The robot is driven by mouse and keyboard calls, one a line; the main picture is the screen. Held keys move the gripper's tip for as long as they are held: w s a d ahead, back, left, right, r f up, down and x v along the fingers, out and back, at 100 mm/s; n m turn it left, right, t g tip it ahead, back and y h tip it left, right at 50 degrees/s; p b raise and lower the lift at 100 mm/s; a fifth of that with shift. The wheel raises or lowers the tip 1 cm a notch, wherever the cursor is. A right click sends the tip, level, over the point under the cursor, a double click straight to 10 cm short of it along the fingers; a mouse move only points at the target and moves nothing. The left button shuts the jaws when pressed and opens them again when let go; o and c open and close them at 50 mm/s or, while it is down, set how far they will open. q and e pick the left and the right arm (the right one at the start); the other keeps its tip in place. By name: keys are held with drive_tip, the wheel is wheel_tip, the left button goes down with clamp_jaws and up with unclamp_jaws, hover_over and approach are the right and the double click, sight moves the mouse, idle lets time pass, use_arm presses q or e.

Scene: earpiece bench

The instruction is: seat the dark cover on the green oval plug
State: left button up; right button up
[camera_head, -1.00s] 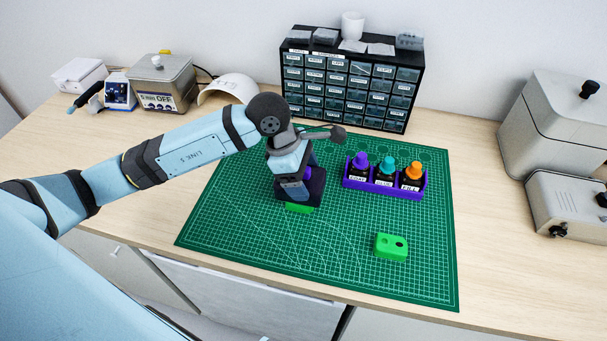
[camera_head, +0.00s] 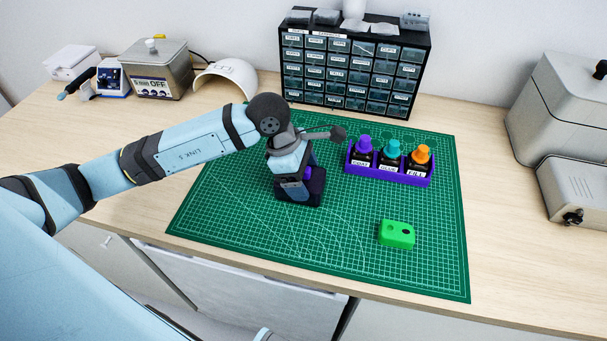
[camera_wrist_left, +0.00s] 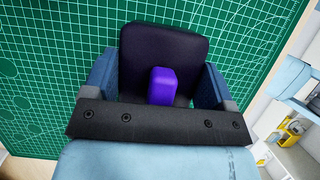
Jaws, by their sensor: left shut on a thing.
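My left gripper (camera_head: 296,178) is shut on the dark cover (camera_head: 315,190), low over the green cutting mat. In the left wrist view the dark cover (camera_wrist_left: 165,42) lies between my two fingers, with a purple block (camera_wrist_left: 162,86) standing up from its middle. The green oval plug does not show now; the cover and gripper hide the spot where green showed before. I cannot tell how closely the cover fits over it. My right gripper is not in view.
A green block (camera_head: 397,234) with dark holes lies on the mat (camera_head: 345,260) to the right. A purple rack (camera_head: 388,176) of capped bottles stands behind it. A drawer cabinet (camera_head: 351,68) stands at the back. The mat's front is clear.

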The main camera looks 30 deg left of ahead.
use_arm(q)
drive_tip(key=shift+f+b, duration=0.4)
drive_tip(key=shift+b, duration=0.2)
idle(1.7)
drive_tip(key=o, duration=0.9)
drive_tip(key=shift+c, duration=0.2)
drive_tip(key=v, duration=1.3)
drive_tip(key=shift+a+r, duration=0.2)
drive_tip(key=shift+r, duration=0.15)
